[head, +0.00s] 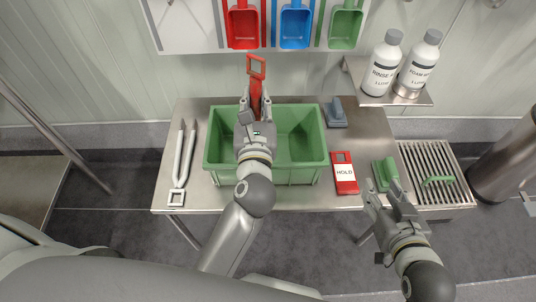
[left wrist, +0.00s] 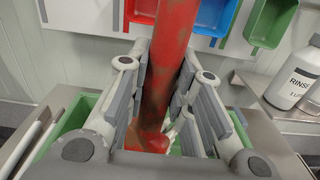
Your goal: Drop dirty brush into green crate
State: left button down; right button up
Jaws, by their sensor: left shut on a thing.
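My left gripper (head: 256,112) is shut on the dirty brush (head: 257,70), a red tool held upright. Its handle, with a loop at the end, rises above the fingers. The left wrist view shows the red brush (left wrist: 166,75) with brown smears between the gripper's fingers (left wrist: 160,105). Its lower end is mostly hidden. The green crate (head: 308,178) stands on the steel table, below and around the gripper in the head view. My right gripper (head: 386,192) is open and empty beside a green brush (head: 384,172) at the table's right end.
Grey-white tongs (head: 184,160) lie left of the crate. A red HOLD tag (head: 344,172) and a blue-grey brush (head: 336,112) lie to its right. Bottles (head: 382,65) stand on a wall shelf. Coloured scoops (head: 294,25) hang at the back. A slatted rack (head: 428,160) is at the right.

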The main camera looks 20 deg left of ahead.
pick_arm(q)
jog(key=shift+f, duration=0.25)
pick_arm(e)
jog(key=shift+w+a+r+t+y, duration=0.2)
jog(key=shift+w+r+t, duration=0.25)
jog(key=shift+r, duration=0.3)
jog(key=shift+w+a+r+t+y, duration=0.1)
jog(key=shift+w+a+r+t, duration=0.15)
jog(key=shift+w+r+t, duration=0.35)
jog(key=shift+s+r+g, duration=0.1)
jog(key=shift+s+g, duration=0.1)
jog(key=shift+g, duration=0.05)
pick_arm(q)
jog(key=c, duration=1.2)
grip_release()
jog(key=shift+s+f, duration=0.1)
jog(key=v, duration=1.2)
